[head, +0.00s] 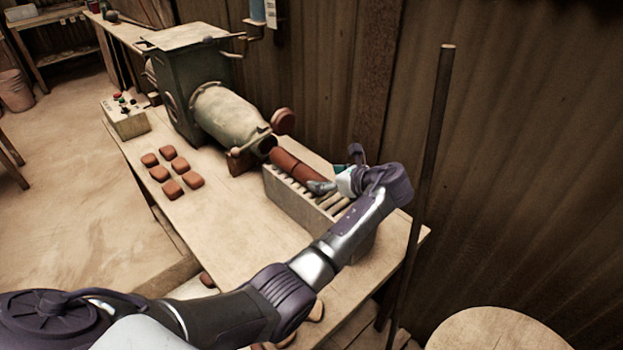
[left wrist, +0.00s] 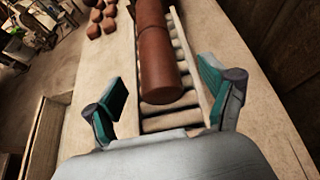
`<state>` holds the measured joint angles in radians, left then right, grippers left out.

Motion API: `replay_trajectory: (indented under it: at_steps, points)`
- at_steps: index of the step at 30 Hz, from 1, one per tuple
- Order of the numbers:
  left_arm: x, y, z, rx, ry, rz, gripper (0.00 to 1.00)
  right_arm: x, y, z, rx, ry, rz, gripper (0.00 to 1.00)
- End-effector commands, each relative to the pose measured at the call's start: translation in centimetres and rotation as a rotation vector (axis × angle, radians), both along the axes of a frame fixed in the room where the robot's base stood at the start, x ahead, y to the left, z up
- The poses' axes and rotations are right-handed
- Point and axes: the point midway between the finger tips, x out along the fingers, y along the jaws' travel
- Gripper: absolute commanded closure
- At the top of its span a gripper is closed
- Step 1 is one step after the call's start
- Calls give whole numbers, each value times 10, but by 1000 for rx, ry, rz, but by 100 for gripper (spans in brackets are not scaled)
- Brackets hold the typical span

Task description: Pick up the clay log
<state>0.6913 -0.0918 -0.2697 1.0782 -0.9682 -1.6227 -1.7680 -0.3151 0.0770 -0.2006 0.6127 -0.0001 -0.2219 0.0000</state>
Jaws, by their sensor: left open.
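The clay log (head: 296,168) is a reddish-brown cylinder lying on a roller rack (head: 291,203) in front of the press nozzle. A seam runs across it, so it looks like two pieces end to end. In the left wrist view the log (left wrist: 158,60) lies along the rollers with its near end facing me. My left gripper (head: 338,180) is at the near end of the log. In the wrist view its fingers (left wrist: 170,95) are spread wide, one on each side of the log's end, and do not touch it. My right gripper is not in view.
The green press (head: 225,110) stands behind the log on the wooden table (head: 228,225). Several clay tiles (head: 172,187) lie left of the rack. A control box (head: 125,118) stands at the table's left edge. A dark pole (head: 430,170) rises at the right, near a round wooden top (head: 497,330).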

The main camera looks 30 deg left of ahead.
Motion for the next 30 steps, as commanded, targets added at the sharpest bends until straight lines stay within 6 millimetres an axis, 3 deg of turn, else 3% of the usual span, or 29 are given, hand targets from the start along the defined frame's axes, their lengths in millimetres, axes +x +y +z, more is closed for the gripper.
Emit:
replay_trajectory:
  at_steps: [5,13,23,30]
  points:
    - [2,11,-5,-1,0,1,16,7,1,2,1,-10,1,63]
    - [9,45,-22,0,2,1,16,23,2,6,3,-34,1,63]
    - [12,51,-25,-1,0,-1,16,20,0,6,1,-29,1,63]
    - [12,50,-25,-1,0,-1,56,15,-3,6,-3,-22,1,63]
